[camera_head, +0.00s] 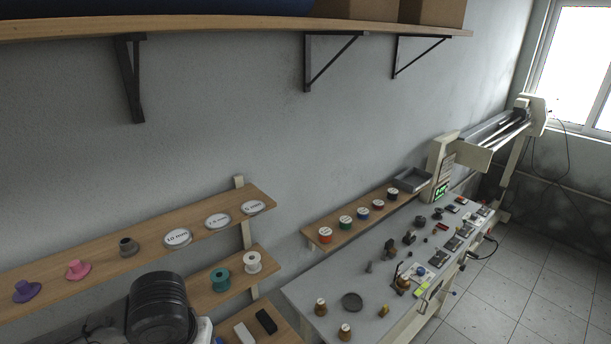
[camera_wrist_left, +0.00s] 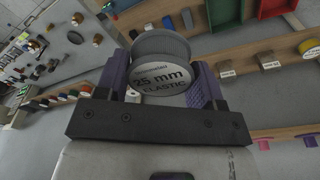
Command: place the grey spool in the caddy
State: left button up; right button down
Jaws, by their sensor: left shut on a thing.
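In the left wrist view my left gripper (camera_wrist_left: 165,85), with purple pads, is shut on a round grey-rimmed spool (camera_wrist_left: 162,44). Its white face reads "25 mm ELASTIC" and faces the wrist camera. The spool is held clear of the shelves seen behind it. I cannot tell which container is the caddy. My right gripper is not in view.
White-labelled discs (camera_head: 178,238) share the left shelf (camera_head: 70,255). Teal (camera_head: 220,279) and white (camera_head: 252,262) spools stand lower. Coloured spools line another shelf (camera_head: 340,235); a grey tray (camera_head: 411,181) lies behind. The workbench (camera_head: 322,284) carries many small parts. A green compartment (camera_wrist_left: 223,18) shows in the wrist view.

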pick_arm(q)
jog(key=s+f+m, duration=0.1)
jog(key=s+f, duration=0.2)
jog(key=s, duration=0.5)
jog(key=shift+a+f, duration=0.25)
jog(key=shift+a, duration=0.05)
